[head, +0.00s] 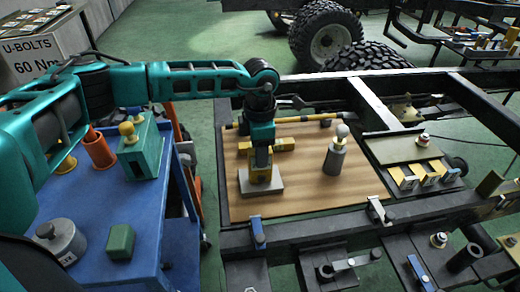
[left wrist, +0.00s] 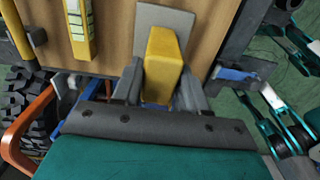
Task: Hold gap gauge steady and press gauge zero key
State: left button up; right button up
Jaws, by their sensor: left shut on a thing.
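My left gripper (head: 262,170) reaches down over the brown board and is shut on a yellow block (head: 260,176). The block stands on a grey plate (head: 274,187). In the left wrist view the yellow block (left wrist: 163,60) sits between the fingers, with the grey plate (left wrist: 180,17) behind it. A separate yellow bar (head: 285,145) lies just beyond the gripper; its pale markings show in the left wrist view (left wrist: 79,28). I cannot tell for sure which yellow piece is the gap gauge, and no zero key can be made out. My right gripper is not in view.
A grey cylinder with a round knob (head: 336,158) stands right of the gripper on the brown board (head: 300,200). A yellow rod (head: 295,118) lies behind. Dark frame rails surround the board. A blue cart (head: 80,200) with several items stands left.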

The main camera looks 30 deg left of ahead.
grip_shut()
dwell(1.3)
